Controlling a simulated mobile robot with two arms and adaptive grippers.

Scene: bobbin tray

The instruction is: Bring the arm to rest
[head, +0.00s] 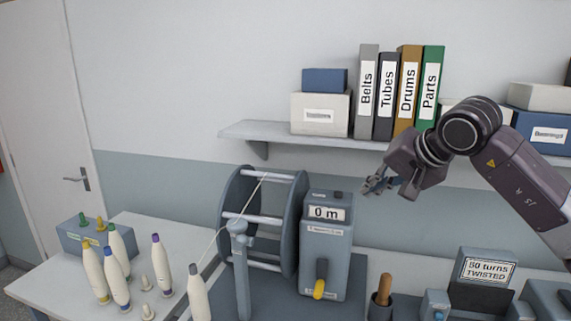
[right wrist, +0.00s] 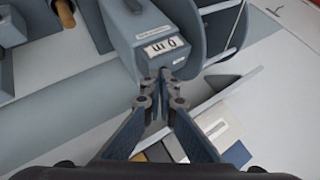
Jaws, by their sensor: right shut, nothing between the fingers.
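My right arm comes in from the right in the head view. Its gripper (head: 376,183) hangs in the air above and to the right of the grey counter box (head: 326,250) that reads "0 m". In the right wrist view, the gripper (right wrist: 160,78) is shut with nothing in it, its fingertips close together in front of the counter box (right wrist: 155,35). My left gripper is not in view.
A wall shelf (head: 290,135) with binders and boxes is above and behind the right gripper. A winding reel (head: 237,215) stands left of the counter. Several white bobbins (head: 117,280) stand at the left of the table (head: 45,283). A sign box (head: 485,268) is at the right.

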